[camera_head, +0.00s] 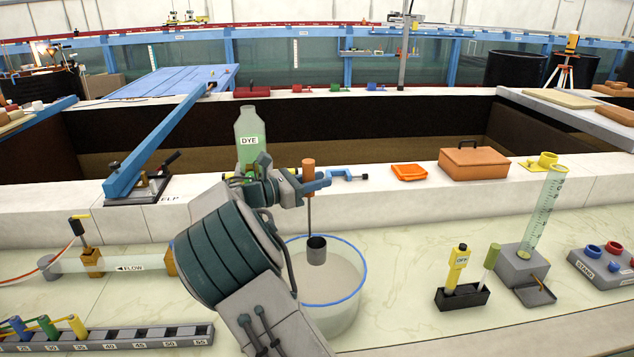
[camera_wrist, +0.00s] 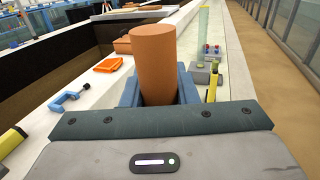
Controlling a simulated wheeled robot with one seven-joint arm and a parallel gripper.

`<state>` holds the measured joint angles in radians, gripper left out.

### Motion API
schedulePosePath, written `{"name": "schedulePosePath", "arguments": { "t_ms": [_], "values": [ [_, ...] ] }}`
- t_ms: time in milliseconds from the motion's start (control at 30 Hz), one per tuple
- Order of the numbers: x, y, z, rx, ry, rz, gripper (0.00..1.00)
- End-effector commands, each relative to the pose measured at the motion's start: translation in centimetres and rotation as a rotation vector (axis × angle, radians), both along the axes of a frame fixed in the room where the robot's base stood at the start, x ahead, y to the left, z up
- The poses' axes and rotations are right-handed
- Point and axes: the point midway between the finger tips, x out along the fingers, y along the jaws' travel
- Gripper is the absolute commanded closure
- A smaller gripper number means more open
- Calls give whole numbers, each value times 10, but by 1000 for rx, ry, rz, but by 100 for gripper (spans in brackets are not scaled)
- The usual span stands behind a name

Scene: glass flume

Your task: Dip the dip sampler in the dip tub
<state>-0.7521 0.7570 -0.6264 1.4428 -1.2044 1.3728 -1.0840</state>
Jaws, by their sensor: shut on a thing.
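The dip sampler has an orange handle (camera_head: 308,172), a thin rod and a small dark grey cup (camera_head: 317,250) at the bottom. My gripper (camera_head: 312,184) is shut on the orange handle, which also stands upright between the jaws in the wrist view (camera_wrist: 153,62). The sampler hangs upright. The dip tub (camera_head: 362,281) is a round, clear tub with a blue rim and pale contents. In the head view the cup appears over the tub's opening, near rim height. I cannot tell whether the cup touches the contents. My arm hides the tub's left side.
A green DYE bottle (camera_head: 249,135) stands on the ledge behind my gripper. A measuring cylinder (camera_head: 543,212) stands at right.

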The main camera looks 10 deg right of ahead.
Motion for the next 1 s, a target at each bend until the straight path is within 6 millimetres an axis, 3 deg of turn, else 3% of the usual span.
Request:
{"name": "schedulePosePath", "arguments": {
  "t_ms": [1000],
  "values": [
    [0, -3, -114, -1, 1, -4, 100]
  ]
}}
